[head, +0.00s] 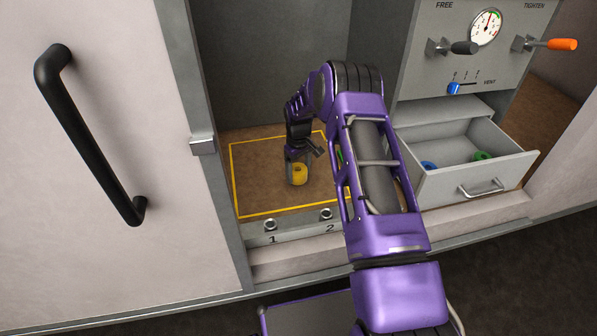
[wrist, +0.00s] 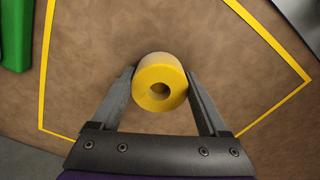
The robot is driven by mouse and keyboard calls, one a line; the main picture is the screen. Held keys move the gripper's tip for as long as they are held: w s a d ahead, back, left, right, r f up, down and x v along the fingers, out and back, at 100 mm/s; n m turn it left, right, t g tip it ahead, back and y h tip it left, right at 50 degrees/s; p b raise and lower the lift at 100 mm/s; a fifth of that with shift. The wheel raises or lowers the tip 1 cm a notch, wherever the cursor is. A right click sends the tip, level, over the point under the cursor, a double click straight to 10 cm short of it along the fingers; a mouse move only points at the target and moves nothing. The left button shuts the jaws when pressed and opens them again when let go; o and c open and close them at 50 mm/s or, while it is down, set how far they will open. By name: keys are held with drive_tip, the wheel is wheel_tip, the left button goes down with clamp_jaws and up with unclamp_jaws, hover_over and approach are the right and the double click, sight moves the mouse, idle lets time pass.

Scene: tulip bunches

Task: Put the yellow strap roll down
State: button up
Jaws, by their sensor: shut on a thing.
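The yellow strap roll (wrist: 172,76) is a short ring with a dark centre hole. In the wrist view it sits between the two fingers of my gripper (wrist: 160,88), which is shut on it. In the head view the yellow strap roll (head: 299,174) shows at the end of my gripper (head: 297,172), over the brown surface (head: 255,160) inside the yellow outline. I cannot tell whether the roll touches the surface.
A green object (wrist: 15,35) lies at the upper left of the wrist view. An open grey drawer (head: 495,168) at the right holds a blue roll (head: 429,165) and a green roll (head: 482,156). Two numbered studs stand on the front ledge (head: 295,229). Brown surface around the roll is clear.

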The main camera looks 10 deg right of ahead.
sight(299, 170)
drive_tip(key=o, duration=1.4)
drive_tip(key=shift+f, duration=0.1)
wheel_tip(299, 170, up, 12)
drive_tip(key=shift+r+p, duration=0.2)
drive_tip(key=shift+p, duration=0.65)
